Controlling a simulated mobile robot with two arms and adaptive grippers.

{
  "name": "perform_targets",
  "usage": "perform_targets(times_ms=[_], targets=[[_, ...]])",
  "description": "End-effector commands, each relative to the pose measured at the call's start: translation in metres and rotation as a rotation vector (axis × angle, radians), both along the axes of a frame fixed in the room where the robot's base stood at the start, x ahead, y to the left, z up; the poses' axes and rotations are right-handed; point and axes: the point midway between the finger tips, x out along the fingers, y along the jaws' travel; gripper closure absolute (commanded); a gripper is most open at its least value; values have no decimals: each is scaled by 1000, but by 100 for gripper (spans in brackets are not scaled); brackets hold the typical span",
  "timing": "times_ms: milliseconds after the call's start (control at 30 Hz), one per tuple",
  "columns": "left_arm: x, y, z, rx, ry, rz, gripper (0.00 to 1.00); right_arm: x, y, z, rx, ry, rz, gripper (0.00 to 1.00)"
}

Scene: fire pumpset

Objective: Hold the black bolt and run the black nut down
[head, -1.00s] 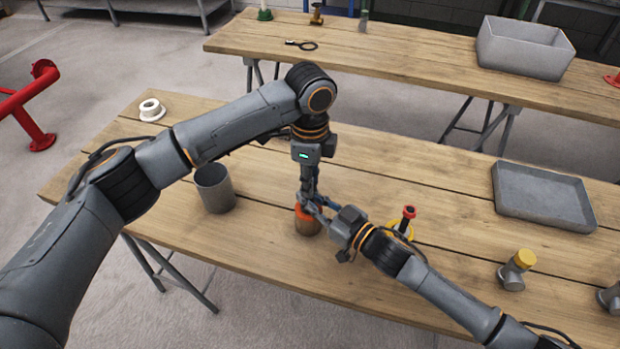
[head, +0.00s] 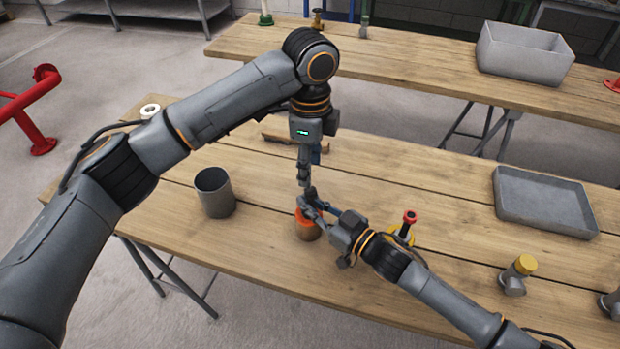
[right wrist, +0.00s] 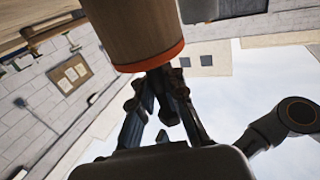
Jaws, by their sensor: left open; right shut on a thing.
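My left gripper (head: 304,181) points straight down and is open, a short way above my right gripper (head: 308,203). My right gripper comes in from the right and is shut on a small dark piece, the black bolt (head: 310,192), over an orange-topped brown cylinder (head: 307,228). The bolt is small and partly covered by the fingers. I cannot make out the black nut apart from it. In the right wrist view, my fingers meet beside the cylinder's orange rim (right wrist: 152,58), and the held piece is not clear.
A grey cup (head: 215,195) stands to the left. A red-topped piece (head: 409,218) on a yellow base and a yellow-capped fitting (head: 519,272) stand to the right. A grey tray (head: 545,202) lies farther right. A brush-like item (head: 280,137) lies behind my left gripper.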

Motion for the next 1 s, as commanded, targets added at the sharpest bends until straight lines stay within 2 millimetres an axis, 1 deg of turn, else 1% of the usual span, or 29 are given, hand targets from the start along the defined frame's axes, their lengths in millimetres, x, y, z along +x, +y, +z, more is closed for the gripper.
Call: perform_targets(times_ms=[33,100,200,300,433,667,700,767,800,833,867,1000], targets=[[1,-1,12,-2,-4,0,49,0,0,0,0,0,0,100],[1,-1,25,-1,-3,0,49,0,0,0,0,0,0,100],[1,0,41,-1,-1,0,49,0,0,0,0,0,0,100],[1,0,51,0,-1,0,49,0,0,0,0,0,0,100],[1,0,57,0,0,0,49,0,0,0,0,0,0,100],[1,0,58,0,0,0,49,0,0,0,0,0,0,100],[1,0,58,0,0,0,49,0,0,0,0,0,0,89],[1,0,58,0,0,0,49,0,0,0,0,0,0,76],[1,0,58,0,0,0,49,0,0,0,0,0,0,68],[1,0,58,0,0,0,49,0,0,0,0,0,0,62],[1,0,58,0,0,0,49,0,0,0,0,0,0,61],[1,0,57,0,0,0,49,0,0,0,0,0,0,61]])
